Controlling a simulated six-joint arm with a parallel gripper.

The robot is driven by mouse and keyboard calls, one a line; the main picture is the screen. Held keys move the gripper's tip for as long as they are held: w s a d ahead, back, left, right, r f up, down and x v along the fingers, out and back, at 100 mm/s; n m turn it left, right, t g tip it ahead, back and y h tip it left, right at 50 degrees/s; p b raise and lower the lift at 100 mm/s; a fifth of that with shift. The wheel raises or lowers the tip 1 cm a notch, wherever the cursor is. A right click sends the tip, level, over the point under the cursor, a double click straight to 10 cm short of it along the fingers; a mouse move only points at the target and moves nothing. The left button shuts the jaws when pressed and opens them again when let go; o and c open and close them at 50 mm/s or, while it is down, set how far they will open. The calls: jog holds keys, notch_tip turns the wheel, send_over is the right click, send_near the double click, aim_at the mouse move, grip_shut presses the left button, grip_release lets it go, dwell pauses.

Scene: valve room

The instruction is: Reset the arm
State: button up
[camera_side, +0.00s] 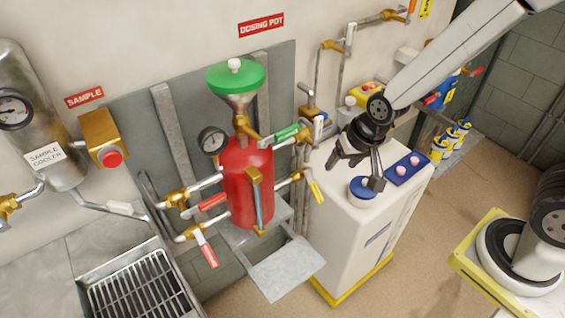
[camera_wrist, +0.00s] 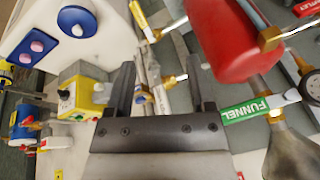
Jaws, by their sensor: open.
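My gripper (camera_side: 356,170) is open and empty. In the side view it hangs above the top of the white cabinet (camera_side: 330,245), near a round blue lid (camera_side: 363,188) with a white knob; one finger overlaps the lid in the picture, and I cannot tell if they touch. In the wrist view the two dark fingers of my gripper (camera_wrist: 163,95) stand apart with nothing held between them. Brass fittings and pipes show beyond the fingers.
The red dosing pot (camera_side: 250,180) with its green funnel cap (camera_side: 235,77) stands left of the cabinet, with valve handles sticking out. A blue plate (camera_side: 408,168) with pink knobs lies on the cabinet. A yellow pump (camera_wrist: 82,97) is near. Open floor (camera_side: 410,260) lies right.

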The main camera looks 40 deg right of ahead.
jog(key=s+d+r+n+g+h, duration=0.1)
jog(key=s+d+r+n, duration=0.1)
jog(key=s+d+n, duration=0.2)
jog(key=s+d, duration=0.2)
jog(key=shift+d, duration=0.35)
jog(key=shift+r, duration=0.15)
